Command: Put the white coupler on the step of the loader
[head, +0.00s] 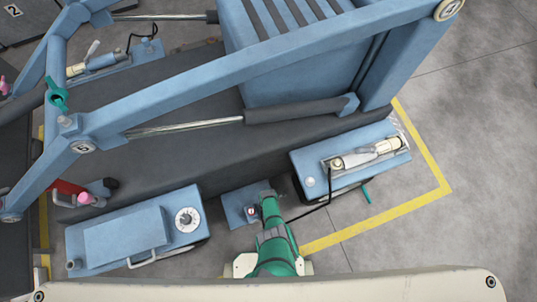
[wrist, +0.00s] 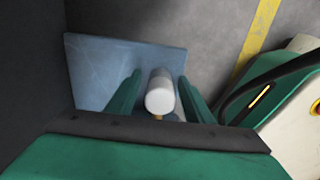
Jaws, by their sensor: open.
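The white coupler (wrist: 160,92) shows in the wrist view as a rounded white cylinder with a small brass-coloured end. It is between the two green fingers of my gripper (wrist: 160,76), with a gap on each side. The gripper is open. The coupler is over the blue step (wrist: 92,62) of the loader and appears to rest on it, though its contact with the plate is hidden. In the head view my gripper (head: 266,198) is over the step (head: 233,203), low beside the loader (head: 290,75).
A blue box (head: 200,222) with a dial is left of the step. Another blue box (head: 312,167) at right carries a cream-ended tool (head: 365,155). A dark hose (head: 318,207) runs between that box and my gripper. Open floor (head: 480,130) lies right of the yellow line (head: 425,155).

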